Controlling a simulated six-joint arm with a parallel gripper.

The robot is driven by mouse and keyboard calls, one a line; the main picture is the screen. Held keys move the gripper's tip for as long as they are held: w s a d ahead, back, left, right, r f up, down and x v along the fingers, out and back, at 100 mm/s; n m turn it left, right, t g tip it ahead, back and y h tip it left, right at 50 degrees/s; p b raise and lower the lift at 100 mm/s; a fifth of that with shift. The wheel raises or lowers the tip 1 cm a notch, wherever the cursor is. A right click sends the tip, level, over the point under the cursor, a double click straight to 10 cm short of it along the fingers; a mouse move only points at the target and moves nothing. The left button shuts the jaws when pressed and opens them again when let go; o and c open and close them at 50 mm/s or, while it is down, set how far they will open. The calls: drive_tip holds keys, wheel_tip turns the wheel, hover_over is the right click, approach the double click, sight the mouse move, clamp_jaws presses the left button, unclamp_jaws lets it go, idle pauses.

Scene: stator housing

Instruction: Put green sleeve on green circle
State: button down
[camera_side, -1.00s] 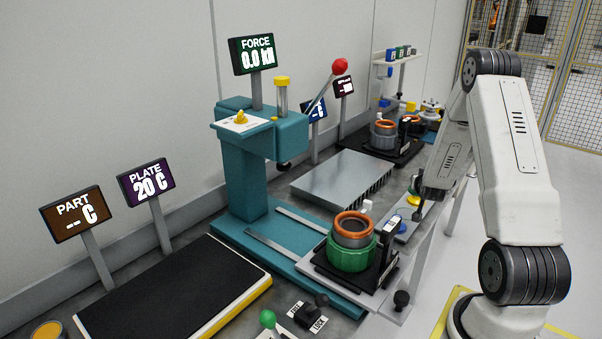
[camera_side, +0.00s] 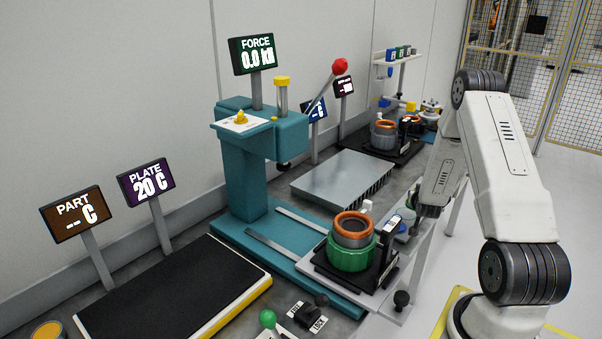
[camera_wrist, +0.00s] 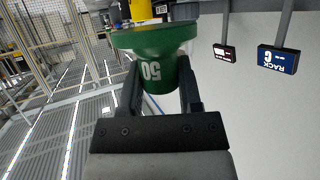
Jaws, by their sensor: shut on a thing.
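The green sleeve (camera_wrist: 160,72) fills the upper middle of the wrist view. It is a green cylinder with a wider rim and an upside-down white "50". My gripper (camera_wrist: 158,85) is shut on it, with one dark finger on each side. In the side view my gripper (camera_side: 427,208) is low at the right edge of the bench, and the sleeve cannot be clearly made out there. I cannot pick out a green circle with certainty in either view.
A stator with an orange top and green base ring (camera_side: 350,256) stands on a black fixture at the bench front. The teal press (camera_side: 247,180) stands behind it. A silver finned plate (camera_side: 340,177) lies to the rear. A black plate (camera_side: 170,300) lies front left.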

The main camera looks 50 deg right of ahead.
drive_tip(key=shift+f, duration=0.1)
drive_tip(key=shift+f, duration=1.65)
drive_tip(key=shift+a+f, duration=0.1)
drive_tip(key=shift+f, duration=0.55)
drive_tip(key=shift+c, duration=1.4)
unclamp_jaws()
drive_tip(key=shift+r, duration=0.1)
drive_tip(key=shift+r, duration=0.6)
drive_tip(key=v, duration=0.7)
drive_tip(key=shift+a, duration=0.15)
